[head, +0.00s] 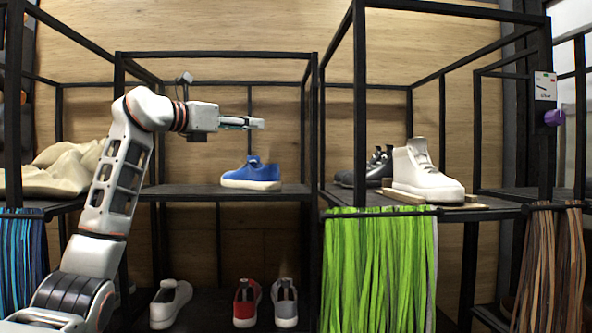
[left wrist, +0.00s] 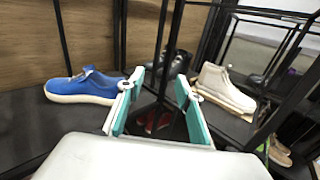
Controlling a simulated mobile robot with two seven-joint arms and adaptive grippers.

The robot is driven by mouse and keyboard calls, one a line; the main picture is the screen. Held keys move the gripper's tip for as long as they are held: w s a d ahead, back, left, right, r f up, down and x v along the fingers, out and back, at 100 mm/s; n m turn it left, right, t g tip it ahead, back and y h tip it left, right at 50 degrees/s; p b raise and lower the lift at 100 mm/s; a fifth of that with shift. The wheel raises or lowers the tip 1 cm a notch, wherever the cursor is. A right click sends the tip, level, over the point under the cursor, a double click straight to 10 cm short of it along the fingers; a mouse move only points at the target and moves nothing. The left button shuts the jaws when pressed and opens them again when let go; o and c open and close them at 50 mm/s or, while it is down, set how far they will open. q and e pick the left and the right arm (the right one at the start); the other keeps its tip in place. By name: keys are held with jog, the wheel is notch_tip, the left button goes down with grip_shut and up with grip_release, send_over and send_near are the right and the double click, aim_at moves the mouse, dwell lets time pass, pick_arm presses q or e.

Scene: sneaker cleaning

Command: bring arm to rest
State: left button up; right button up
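My left arm rises from the lower left in the head view. Its gripper (head: 258,123) points right, above and in front of the middle shelf, touching nothing. In the left wrist view the two teal-padded fingers (left wrist: 155,112) stand apart with nothing between them, so the left gripper is open. A blue sneaker with a white sole (head: 252,174) sits on the middle shelf (head: 200,192) below the gripper; it also shows in the left wrist view (left wrist: 85,86). A white high-top sneaker (head: 425,172) stands on the right shelf. My right gripper is in neither view.
Black rack posts (head: 359,110) stand to the right of the left gripper. A dark shoe (head: 365,172) is beside the white one. Green laces (head: 380,265) hang below the right shelf. Several shoes, one red (head: 246,302), are on the bottom level. Beige cloth-like things (head: 62,170) lie at left.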

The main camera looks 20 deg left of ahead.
pick_arm(q)
jog(key=w+d+f+m+g+h, duration=0.1)
jog(key=w+d+f+g+h, duration=0.2)
jog(key=d+f, duration=0.65)
jog(key=s+d+f+n+t+h, duration=0.1)
jog(key=d+f+n+h, duration=0.15)
jog(key=f, duration=0.75)
jog(key=s+d+f+n+h, duration=0.2)
jog(key=d+f+n, duration=0.15)
jog(key=f, duration=0.65)
jog(key=s+d+f+n+t+h, duration=0.1)
jog(key=d+f+n+h, duration=0.2)
jog(key=f, duration=0.7)
jog(key=s+a+f+n+t+y, duration=0.1)
jog(key=s+f+n+y, duration=0.35)
jog(key=f+n, duration=0.4)
jog(key=s+a+f+n+y, duration=0.1)
jog(key=s+f+n+y, duration=0.35)
jog(key=f, duration=0.75)
jog(key=s+a+f+n+t+y, duration=0.1)
jog(key=s+f+n+y, duration=0.5)
jog(key=f, duration=0.5)
jog(key=s+d+f+n+g, duration=0.1)
jog(key=s+f+n+g, duration=0.6)
jog(key=s+f, duration=1.3)
jog(key=s+n, duration=0.2)
jog(key=shift+s+f+n, duration=0.3)
jog(key=shift+f+n, duration=0.1)
